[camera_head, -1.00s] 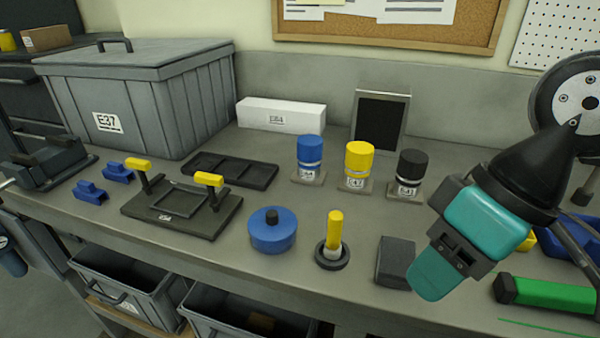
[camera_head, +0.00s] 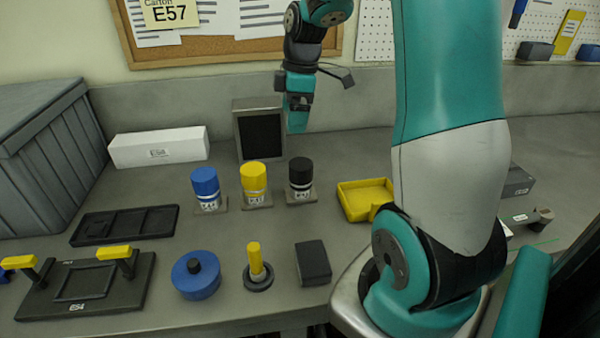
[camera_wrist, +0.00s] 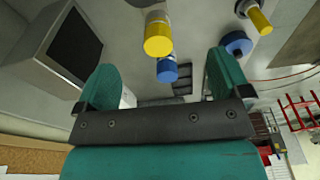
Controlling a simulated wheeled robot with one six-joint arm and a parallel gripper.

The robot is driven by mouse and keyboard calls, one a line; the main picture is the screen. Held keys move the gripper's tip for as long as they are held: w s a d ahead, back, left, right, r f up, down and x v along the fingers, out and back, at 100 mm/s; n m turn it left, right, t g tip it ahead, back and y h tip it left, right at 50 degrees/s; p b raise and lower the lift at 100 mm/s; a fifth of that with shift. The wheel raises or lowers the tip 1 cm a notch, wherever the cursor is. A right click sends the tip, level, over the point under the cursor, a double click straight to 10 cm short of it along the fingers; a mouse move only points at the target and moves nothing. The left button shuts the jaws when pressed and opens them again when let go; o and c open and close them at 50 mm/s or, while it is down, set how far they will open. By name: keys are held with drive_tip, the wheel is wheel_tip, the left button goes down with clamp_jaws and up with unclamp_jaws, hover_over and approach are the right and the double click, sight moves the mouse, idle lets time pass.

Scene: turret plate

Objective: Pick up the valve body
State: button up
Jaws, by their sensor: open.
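No thing in view is labelled as the valve body, and I cannot tell for certain which one it is. A small brownish part with a round end (camera_head: 543,215) lies at the far right of the bench, partly cut off from clear view by its small size. A dark grey block (camera_head: 313,262) sits near the front edge. My gripper (camera_head: 297,112) is raised at the back, beside the dark-faced grey box, well away from both. In the wrist view my gripper (camera_wrist: 162,65) has its two teal fingers spread with nothing held between them.
Blue (camera_head: 205,187), yellow (camera_head: 254,180) and black (camera_head: 301,176) capped cylinders stand mid-bench. The grey box (camera_head: 237,121) stands behind them. A yellow tray (camera_head: 350,205), a blue round part (camera_head: 196,280) and a yellow-handled peg (camera_head: 254,253) are nearby. My arm hides part of the right side.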

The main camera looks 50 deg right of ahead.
sight(301, 163)
drive_tip(key=d+f+p, duration=0.1)
drive_tip(key=f, duration=0.3)
drive_tip(key=f+p, duration=0.1)
drive_tip(key=f, duration=0.2)
drive_tip(key=d+f+p, duration=0.1)
drive_tip(key=f, duration=0.3)
drive_tip(key=shift+w+d+f, duration=0.2)
drive_tip(key=shift+d+f, duration=0.1)
drive_tip(key=shift+f+p, duration=1.45)
drive_tip(key=shift+f, duration=1.4)
drive_tip(key=shift+c, duration=0.3)
drive_tip(key=c, duration=1.4)
drive_tip(key=shift+w, duration=0.1)
clamp_jaws()
drive_tip(key=shift+r, duration=0.2)
